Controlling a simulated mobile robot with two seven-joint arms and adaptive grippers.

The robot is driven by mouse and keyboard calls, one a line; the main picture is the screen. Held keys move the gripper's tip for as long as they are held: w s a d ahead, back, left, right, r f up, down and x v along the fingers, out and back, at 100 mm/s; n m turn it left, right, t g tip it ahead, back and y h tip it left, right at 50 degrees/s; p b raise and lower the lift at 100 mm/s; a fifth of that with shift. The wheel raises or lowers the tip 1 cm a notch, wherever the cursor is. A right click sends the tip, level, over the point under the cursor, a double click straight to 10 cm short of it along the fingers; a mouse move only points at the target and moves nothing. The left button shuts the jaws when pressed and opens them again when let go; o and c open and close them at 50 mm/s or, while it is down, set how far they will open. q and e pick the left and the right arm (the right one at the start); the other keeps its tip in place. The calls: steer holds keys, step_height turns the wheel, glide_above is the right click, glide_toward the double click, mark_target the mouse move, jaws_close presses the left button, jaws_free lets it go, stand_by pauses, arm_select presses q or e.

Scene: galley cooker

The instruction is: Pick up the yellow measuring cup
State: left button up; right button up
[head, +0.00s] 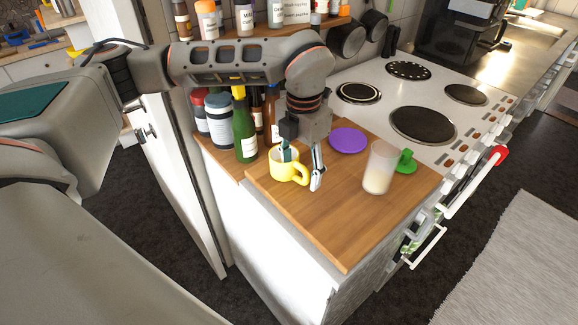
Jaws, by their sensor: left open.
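The yellow measuring cup (281,172) stands upright on the wooden counter board, with its handle on the right. My left gripper (302,168) is open and points down right at the cup. One finger shows at the cup's mouth; I cannot tell whether it is inside the cup or behind it. The other finger is at the right, just beyond the handle. Whether either finger touches the cup is unclear. My right gripper is not in view.
A cloudy tumbler (379,168), a green item (406,161) and a purple disc (348,140) are on the board (345,225) to the right. A green bottle (244,132) and jars (219,122) stand close behind the cup at left. The board's front is clear.

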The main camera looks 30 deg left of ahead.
arm_select(q)
steer(key=shift+f, duration=0.7)
steer(key=c, duration=1.4)
steer(key=shift+r, duration=0.1)
step_height(320, 180, up, 20)
steer(key=shift+f, duration=0.1)
